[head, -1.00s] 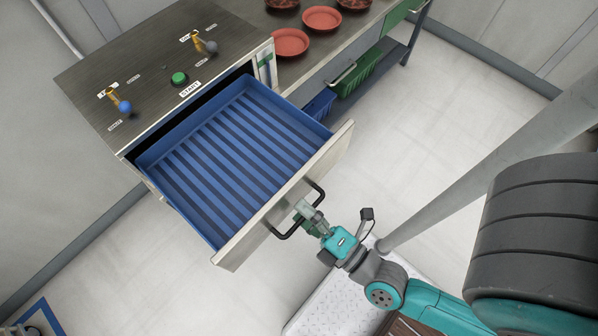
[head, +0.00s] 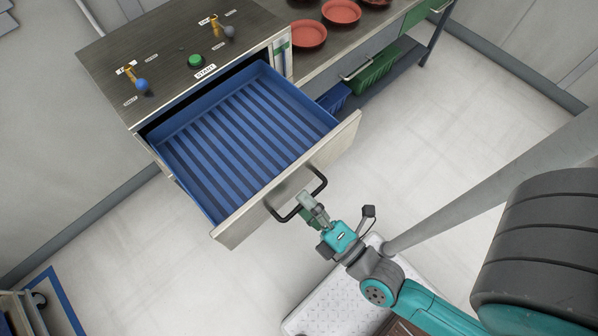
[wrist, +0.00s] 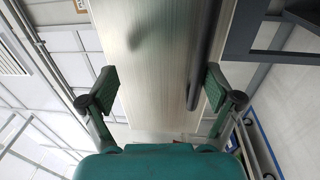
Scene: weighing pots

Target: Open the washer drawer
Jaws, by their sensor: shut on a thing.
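The washer drawer (head: 321,158) stands pulled well out of the dark-topped cabinet in the head view. Its blue ribbed tray (head: 240,135) is bare, and its front panel is pale. A dark bar handle (head: 321,183) is fixed across the front panel. My gripper (head: 306,203) is at the middle of this handle, shut on it. In the wrist view my gripper (wrist: 159,90) has one finger on each side, with the pale drawer front (wrist: 160,60) between them. The dark handle bar (wrist: 204,45) runs close to the right finger. The exact contact is hard to see.
The cabinet top (head: 165,50) carries a green button (head: 194,60) and two knobbed levers. Reddish dishes (head: 308,33) stand on the adjoining counter, with a green bin (head: 376,72) below. The pale floor (head: 440,130) right of the drawer is clear; a grey pole (head: 480,195) slants there.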

